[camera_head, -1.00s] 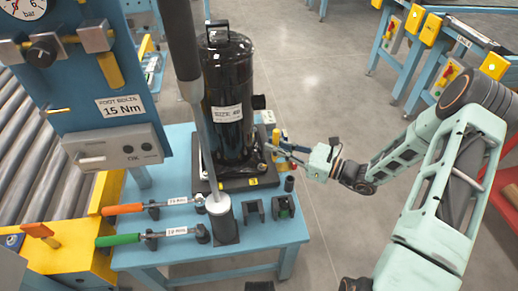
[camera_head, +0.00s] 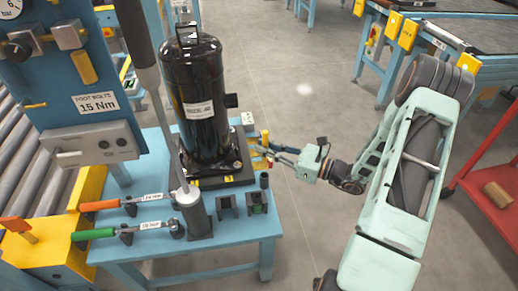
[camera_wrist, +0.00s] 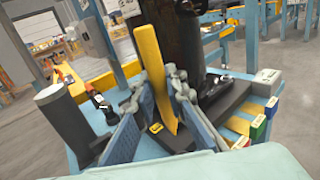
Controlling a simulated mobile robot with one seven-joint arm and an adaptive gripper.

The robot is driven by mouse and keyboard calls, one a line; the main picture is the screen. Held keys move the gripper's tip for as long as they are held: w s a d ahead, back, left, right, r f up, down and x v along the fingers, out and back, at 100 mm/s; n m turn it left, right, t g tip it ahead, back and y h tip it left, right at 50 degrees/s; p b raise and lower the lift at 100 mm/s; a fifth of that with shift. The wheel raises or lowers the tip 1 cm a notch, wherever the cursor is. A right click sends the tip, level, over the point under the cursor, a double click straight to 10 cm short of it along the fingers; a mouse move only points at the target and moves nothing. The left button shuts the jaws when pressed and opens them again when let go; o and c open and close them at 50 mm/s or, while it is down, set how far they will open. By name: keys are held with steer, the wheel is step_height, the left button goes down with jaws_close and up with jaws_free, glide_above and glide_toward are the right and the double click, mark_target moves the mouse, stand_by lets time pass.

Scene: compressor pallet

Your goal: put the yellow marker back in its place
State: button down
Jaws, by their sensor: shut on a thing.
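The yellow marker (camera_wrist: 152,75) stands between the two fingers of my gripper (camera_wrist: 160,98) in the wrist view, long and slightly tilted. My gripper is shut on it. In the head view my gripper (camera_head: 268,150) is at the right edge of the blue table, just right of the black compressor (camera_head: 203,108); the marker (camera_head: 265,138) shows there only as a small yellow piece. In the wrist view its lower end is in front of the compressor's dark base plate (camera_wrist: 226,100). I cannot tell whether it touches anything below. I cannot identify the marker's place with certainty.
Small red, green and blue blocks (camera_wrist: 257,130) with yellow strips line the table edge in the wrist view. Black holders (camera_head: 228,204) stand at the table's front right. A grey cylinder (camera_head: 195,213) and orange- and green-handled wrenches (camera_head: 120,230) are to the left. Open floor lies right.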

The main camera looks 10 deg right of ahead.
mark_target(265, 158)
stand_by(0.3)
steer(key=shift+f+b, duration=1.3)
steer(key=shift+f, duration=0.7)
steer(key=shift+f+b, duration=2.4)
steer(key=shift+f, duration=1.1)
steer(key=c, duration=2.4)
jaws_free()
steer(key=o, duration=0.5)
steer(key=shift+d, duration=0.1)
steer(key=v, duration=1.2)
